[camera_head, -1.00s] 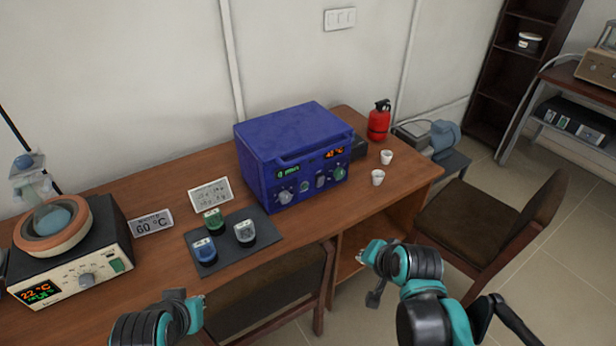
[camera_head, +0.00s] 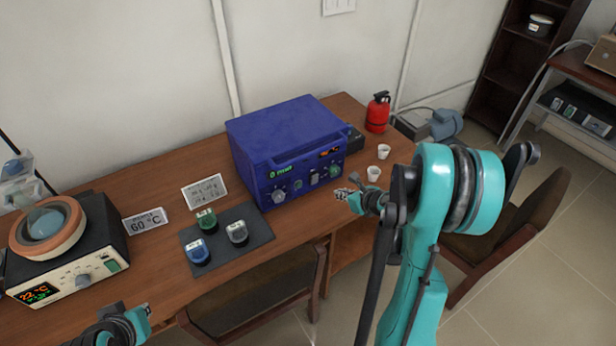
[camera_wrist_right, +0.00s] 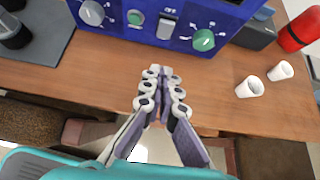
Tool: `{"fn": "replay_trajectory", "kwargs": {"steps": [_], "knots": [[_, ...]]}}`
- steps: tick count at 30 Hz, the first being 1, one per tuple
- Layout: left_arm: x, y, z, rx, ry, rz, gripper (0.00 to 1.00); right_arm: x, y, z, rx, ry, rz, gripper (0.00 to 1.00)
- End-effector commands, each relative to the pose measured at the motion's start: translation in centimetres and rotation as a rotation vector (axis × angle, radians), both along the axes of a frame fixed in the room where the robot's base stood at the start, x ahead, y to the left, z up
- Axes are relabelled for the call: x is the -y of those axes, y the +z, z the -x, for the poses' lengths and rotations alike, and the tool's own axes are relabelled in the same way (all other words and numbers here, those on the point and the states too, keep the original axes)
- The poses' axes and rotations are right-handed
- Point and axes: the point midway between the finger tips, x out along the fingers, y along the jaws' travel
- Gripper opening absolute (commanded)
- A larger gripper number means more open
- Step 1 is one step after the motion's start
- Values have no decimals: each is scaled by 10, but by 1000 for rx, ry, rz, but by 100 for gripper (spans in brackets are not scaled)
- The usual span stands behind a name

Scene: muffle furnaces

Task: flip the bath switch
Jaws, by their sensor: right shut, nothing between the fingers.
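A heating bath (camera_head: 62,285) with a round flask in a ring stands at the left of the table. A blue furnace (camera_head: 290,150) stands mid-table, with knobs and a pale rocker switch (camera_head: 315,179), which also shows in the right wrist view (camera_wrist_right: 166,26). My right gripper (camera_head: 346,194) is shut and empty, in front of the furnace's right side; its fingertips (camera_wrist_right: 161,74) lie below the panel in the wrist view. My left gripper (camera_head: 142,315) is at the bottom left, its jaws unclear.
A dark mat (camera_head: 262,232) with several small labelled jars lies between bath and furnace. A 60 °C sign (camera_head: 145,221) and a white card (camera_head: 204,192) stand nearby. Two white cups (camera_head: 373,174) and a red extinguisher (camera_head: 377,112) are at the right. Chairs stand at the front and right.

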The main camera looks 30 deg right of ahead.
Motion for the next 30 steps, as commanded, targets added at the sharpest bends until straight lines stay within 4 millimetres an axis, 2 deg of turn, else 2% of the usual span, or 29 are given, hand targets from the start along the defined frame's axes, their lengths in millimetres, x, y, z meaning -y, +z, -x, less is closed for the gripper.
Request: {"fn": "replay_trajectory", "kwargs": {"steps": [11,16,30], "knots": [[0,0,0,0,0,0,0,2,-2,0,2,-14,-17,0],[0,-4,0,0,0,0,0,1,-9,-10,2,-13,-16,0],[0,-31,0,0,0,0,0,-5,-65,-85,2,-11,-15,0]]}}
